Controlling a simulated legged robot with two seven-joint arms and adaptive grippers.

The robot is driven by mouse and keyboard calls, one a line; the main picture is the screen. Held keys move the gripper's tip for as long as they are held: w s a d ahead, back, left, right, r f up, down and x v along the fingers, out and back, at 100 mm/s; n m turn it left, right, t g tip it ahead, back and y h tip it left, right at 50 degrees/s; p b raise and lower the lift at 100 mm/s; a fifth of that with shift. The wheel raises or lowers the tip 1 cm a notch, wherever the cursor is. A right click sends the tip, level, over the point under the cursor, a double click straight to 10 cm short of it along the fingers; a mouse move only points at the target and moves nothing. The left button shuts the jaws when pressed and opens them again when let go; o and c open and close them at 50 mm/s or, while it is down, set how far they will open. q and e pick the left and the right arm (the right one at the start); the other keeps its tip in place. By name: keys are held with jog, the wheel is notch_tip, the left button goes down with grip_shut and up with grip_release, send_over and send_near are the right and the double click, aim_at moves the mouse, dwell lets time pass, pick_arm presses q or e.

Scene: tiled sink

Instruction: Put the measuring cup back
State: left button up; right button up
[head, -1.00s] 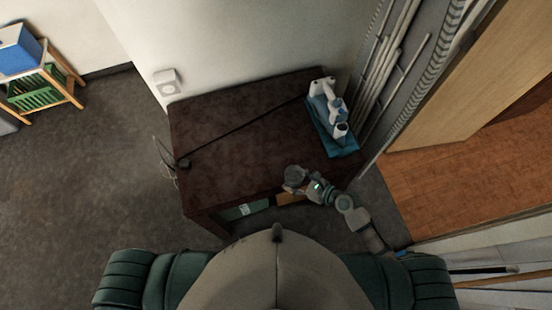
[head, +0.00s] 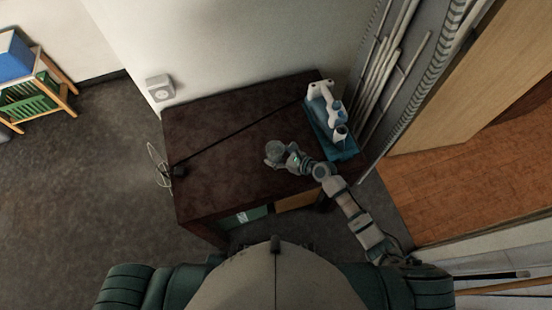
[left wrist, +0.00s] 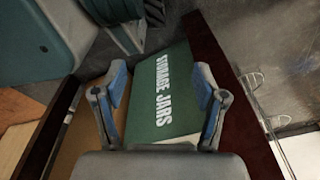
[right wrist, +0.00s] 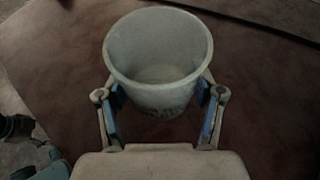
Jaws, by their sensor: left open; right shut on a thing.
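The measuring cup (right wrist: 158,60) is a pale grey, round, open-topped cup with faint markings on its side. It fills the space between the blue pads of my right gripper (right wrist: 160,97), which is shut on it. In the head view the cup (head: 274,151) is over the right part of the dark table, with my right gripper (head: 290,157) on its right side. I cannot tell whether it touches the tabletop. My left gripper (left wrist: 162,82) is open and empty in the left wrist view, facing a green box (left wrist: 166,105) lettered "STORAGE JARS". It is hidden in the head view.
The dark brown table (head: 220,140) has free room at its middle and left. A blue tray (head: 340,149) with white bottles (head: 320,92) stands at its right end, close to my right arm. A black cord (head: 235,138) crosses the top. Wall pipes (head: 399,65) rise behind the right end.

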aim_at(272, 159)
jog(key=shift+a+f+b, duration=0.25)
jog(key=shift+f, duration=0.4)
jog(key=shift+a+f+b, duration=0.2)
jog(key=shift+f+b, duration=0.05)
jog(key=shift+f, duration=0.35)
jog(key=shift+a+f, duration=0.25)
jog(key=shift+d, duration=0.4)
jog(key=o, duration=1.3)
jog(key=shift+d, duration=0.2)
jog(key=shift+a, duration=0.4)
jog(key=shift+s+d+r, duration=0.2)
jog(key=p+v, duration=0.1)
jog(key=v, duration=1)
jog(key=shift+d+p, duration=0.3)
jog(key=shift+p, duration=0.1)
jog(key=shift+s+r, duration=0.1)
pick_arm(q)
jog(key=shift+s+a+f, duration=0.45)
jog(key=shift+s+f, duration=0.1)
pick_arm(e)
jog(key=shift+a, duration=0.1)
